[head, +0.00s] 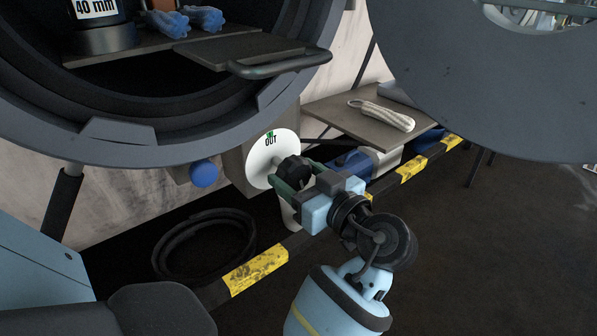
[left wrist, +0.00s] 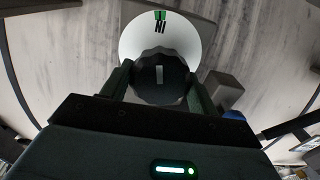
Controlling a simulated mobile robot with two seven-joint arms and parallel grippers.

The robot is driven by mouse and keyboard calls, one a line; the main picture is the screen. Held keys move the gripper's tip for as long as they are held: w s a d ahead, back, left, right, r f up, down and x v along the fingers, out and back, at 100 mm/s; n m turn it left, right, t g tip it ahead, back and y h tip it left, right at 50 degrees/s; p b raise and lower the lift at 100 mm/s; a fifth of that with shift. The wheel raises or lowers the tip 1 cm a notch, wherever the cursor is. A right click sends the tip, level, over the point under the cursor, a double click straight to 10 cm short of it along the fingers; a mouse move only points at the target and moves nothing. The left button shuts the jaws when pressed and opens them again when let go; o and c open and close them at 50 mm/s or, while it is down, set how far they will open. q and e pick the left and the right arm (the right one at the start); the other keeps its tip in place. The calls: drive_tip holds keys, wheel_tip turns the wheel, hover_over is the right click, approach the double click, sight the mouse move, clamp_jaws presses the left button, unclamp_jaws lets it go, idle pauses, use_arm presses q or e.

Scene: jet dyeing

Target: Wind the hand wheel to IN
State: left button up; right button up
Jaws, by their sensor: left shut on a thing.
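The hand wheel is a black fluted knob (head: 292,172) in front of a round white dial plate (head: 262,155). In the head view, the dial shows OUT with a green mark at its top. My left gripper (head: 294,180) reaches it from the lower right, shut on the knob with a finger on either side. The left wrist view shows the knob (left wrist: 160,76) between the fingers, with a pale line on its face pointing up the picture. Blurred black letters and a green mark show on the dial (left wrist: 136,38) above it; I cannot read them surely. My right gripper is not in view.
A big open round vessel mouth (head: 150,145) is above left, with a handled tray (head: 240,55) inside. A blue knob (head: 204,173) sits left of the dial. A shelf (head: 340,110) holds a pale rope coil (head: 382,114). A yellow-black rail (head: 258,273) runs below; a dark hose (head: 205,240) lies beyond.

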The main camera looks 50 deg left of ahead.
use_arm(q)
drive_tip(key=o, duration=1)
drive_tip(key=shift+c, duration=0.2)
